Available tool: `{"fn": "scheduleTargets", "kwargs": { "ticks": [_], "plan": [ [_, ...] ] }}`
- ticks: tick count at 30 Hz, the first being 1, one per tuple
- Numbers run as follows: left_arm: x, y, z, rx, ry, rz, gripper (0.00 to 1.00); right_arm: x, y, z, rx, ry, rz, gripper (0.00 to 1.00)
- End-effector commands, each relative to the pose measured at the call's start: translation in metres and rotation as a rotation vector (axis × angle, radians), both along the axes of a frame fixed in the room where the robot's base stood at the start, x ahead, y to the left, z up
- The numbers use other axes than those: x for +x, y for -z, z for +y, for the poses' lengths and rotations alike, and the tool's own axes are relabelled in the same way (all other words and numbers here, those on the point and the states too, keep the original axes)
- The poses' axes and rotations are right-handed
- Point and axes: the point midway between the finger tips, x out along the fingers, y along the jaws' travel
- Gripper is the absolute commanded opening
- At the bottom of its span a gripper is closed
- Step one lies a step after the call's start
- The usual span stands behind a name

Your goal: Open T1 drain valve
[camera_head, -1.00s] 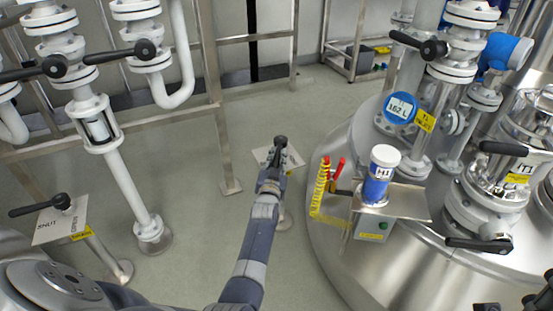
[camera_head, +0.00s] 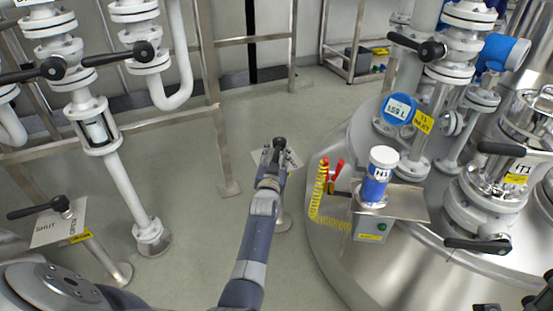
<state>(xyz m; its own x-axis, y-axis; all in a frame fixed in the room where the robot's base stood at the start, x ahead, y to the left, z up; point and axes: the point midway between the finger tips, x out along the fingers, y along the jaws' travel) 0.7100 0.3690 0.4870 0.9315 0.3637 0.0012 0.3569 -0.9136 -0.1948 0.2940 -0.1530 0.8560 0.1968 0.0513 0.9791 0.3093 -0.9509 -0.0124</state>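A floor-standing valve with a light label plate (camera_head: 292,158) stands left of the steel tank; its black handle (camera_head: 279,143) shows at my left gripper. I cannot read its label, so I cannot confirm it is the T1 drain valve. My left gripper (camera_head: 272,158) is at this handle, its fingers overlapping the lever. Whether they are closed on it is too small to tell. The T1 tank (camera_head: 335,240) carries a round blue display (camera_head: 398,108) reading 159 L. My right gripper is not clearly in view.
Another handle (camera_head: 38,207) on a plate marked SHUT and OPEN stands at left. White flanged pipes (camera_head: 125,185) rise behind it. A blue-and-white N1 container (camera_head: 377,178) and a yellow coiled hose (camera_head: 316,205) are at the tank's edge. Grey floor is free between.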

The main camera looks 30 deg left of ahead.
Motion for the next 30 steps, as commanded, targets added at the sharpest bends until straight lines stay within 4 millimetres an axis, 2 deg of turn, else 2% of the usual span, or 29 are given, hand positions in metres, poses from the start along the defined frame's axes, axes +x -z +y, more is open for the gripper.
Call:
{"fn": "scheduleTargets", "kwargs": {
  "ticks": [6, 12, 16, 30],
  "plan": [
    [0.0, -0.043, 0.0, 0.002, 0.0, -0.005, 0.39, 0.0, 0.0, 0.0, -0.001, -0.001, 0.0, 0.39],
    [0.0, -0.069, -0.001, 0.001, 0.001, -0.003, 0.39, 0.0, 0.0, 0.0, -0.001, -0.001, 0.001, 0.39],
    [0.0, -0.076, -0.001, 0.001, 0.0, -0.002, 0.39, 0.0, 0.0, 0.0, -0.001, -0.001, 0.001, 0.39],
    [0.0, -0.076, -0.001, 0.001, 0.001, -0.002, 0.39, 0.0, 0.0, 0.001, -0.001, -0.001, 0.001, 0.39]
  ]
}}
